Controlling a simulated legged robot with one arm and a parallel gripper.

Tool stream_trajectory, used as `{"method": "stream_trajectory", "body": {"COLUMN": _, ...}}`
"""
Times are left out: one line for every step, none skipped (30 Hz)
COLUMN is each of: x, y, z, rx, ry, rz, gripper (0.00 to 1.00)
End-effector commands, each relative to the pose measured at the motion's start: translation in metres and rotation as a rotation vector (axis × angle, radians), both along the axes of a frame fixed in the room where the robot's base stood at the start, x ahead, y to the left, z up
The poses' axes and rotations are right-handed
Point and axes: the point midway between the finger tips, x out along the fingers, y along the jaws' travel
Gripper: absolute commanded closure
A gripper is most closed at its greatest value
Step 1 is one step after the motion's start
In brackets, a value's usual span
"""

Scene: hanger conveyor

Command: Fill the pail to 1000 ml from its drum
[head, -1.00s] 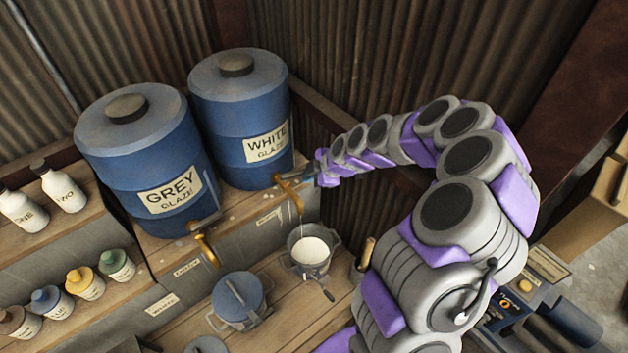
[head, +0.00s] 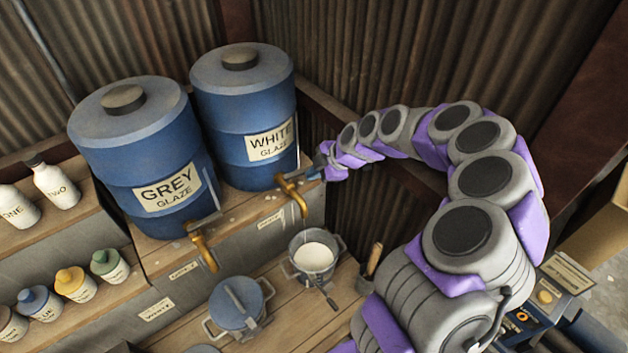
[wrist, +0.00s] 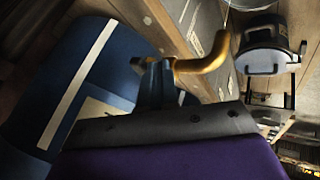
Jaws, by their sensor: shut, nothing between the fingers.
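The open grey pail (head: 302,270) stands on the lower bench under the brass tap (head: 292,188) of the blue white-glaze drum (head: 245,115). White liquid (head: 314,257) shows inside the pail. In the wrist view, my gripper's fingers (wrist: 155,80) are beside the golden spout (wrist: 208,62), with the blue drum (wrist: 65,80) behind. Whether they touch the tap is unclear.
The grey-glaze drum (head: 140,150) with its own tap (head: 203,245) stands left. A blue-lidded pot (head: 237,303) sits left of the pail. Several small bottles (head: 75,284) line shelves at left. A corrugated wall (head: 400,60) rises behind my arm.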

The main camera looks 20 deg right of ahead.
Motion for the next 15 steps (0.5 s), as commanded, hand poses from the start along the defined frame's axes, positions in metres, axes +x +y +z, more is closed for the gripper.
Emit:
{"method": "stream_trajectory", "body": {"x": 0.003, "y": 0.000, "z": -0.004, "rx": 0.001, "ry": -0.006, "rz": 0.005, "gripper": 1.00}}
{"method": "stream_trajectory", "body": {"x": 0.004, "y": -0.001, "z": -0.004, "rx": 0.000, "ry": -0.006, "rz": 0.006, "gripper": 1.00}}
{"method": "stream_trajectory", "body": {"x": 0.006, "y": -0.002, "z": -0.004, "rx": 0.000, "ry": -0.007, "rz": 0.005, "gripper": 1.00}}
{"method": "stream_trajectory", "body": {"x": 0.008, "y": -0.002, "z": -0.003, "rx": 0.000, "ry": -0.006, "rz": 0.004, "gripper": 1.00}}
{"method": "stream_trajectory", "body": {"x": 0.009, "y": -0.002, "z": -0.003, "rx": 0.000, "ry": -0.005, "rz": 0.004, "gripper": 1.00}}
{"method": "stream_trajectory", "body": {"x": 0.010, "y": -0.002, "z": -0.003, "rx": -0.001, "ry": -0.004, "rz": 0.006, "gripper": 1.00}}
{"method": "stream_trajectory", "body": {"x": 0.012, "y": -0.002, "z": -0.003, "rx": 0.000, "ry": -0.004, "rz": 0.005, "gripper": 1.00}}
{"method": "stream_trajectory", "body": {"x": 0.013, "y": -0.002, "z": -0.003, "rx": -0.001, "ry": -0.004, "rz": 0.006, "gripper": 1.00}}
{"method": "stream_trajectory", "body": {"x": 0.015, "y": -0.002, "z": -0.002, "rx": -0.001, "ry": -0.004, "rz": 0.006, "gripper": 1.00}}
{"method": "stream_trajectory", "body": {"x": 0.015, "y": -0.002, "z": -0.002, "rx": 0.000, "ry": -0.004, "rz": 0.005, "gripper": 1.00}}
{"method": "stream_trajectory", "body": {"x": 0.016, "y": -0.003, "z": -0.001, "rx": -0.001, "ry": -0.004, "rz": 0.005, "gripper": 1.00}}
{"method": "stream_trajectory", "body": {"x": 0.017, "y": -0.003, "z": -0.001, "rx": -0.001, "ry": -0.002, "rz": 0.004, "gripper": 1.00}}
{"method": "stream_trajectory", "body": {"x": 0.017, "y": -0.003, "z": 0.000, "rx": -0.001, "ry": -0.002, "rz": 0.004, "gripper": 1.00}}
{"method": "stream_trajectory", "body": {"x": 0.018, "y": -0.004, "z": 0.000, "rx": -0.001, "ry": -0.002, "rz": 0.004, "gripper": 1.00}}
{"method": "stream_trajectory", "body": {"x": 0.018, "y": -0.004, "z": 0.000, "rx": -0.001, "ry": -0.002, "rz": 0.004, "gripper": 1.00}}
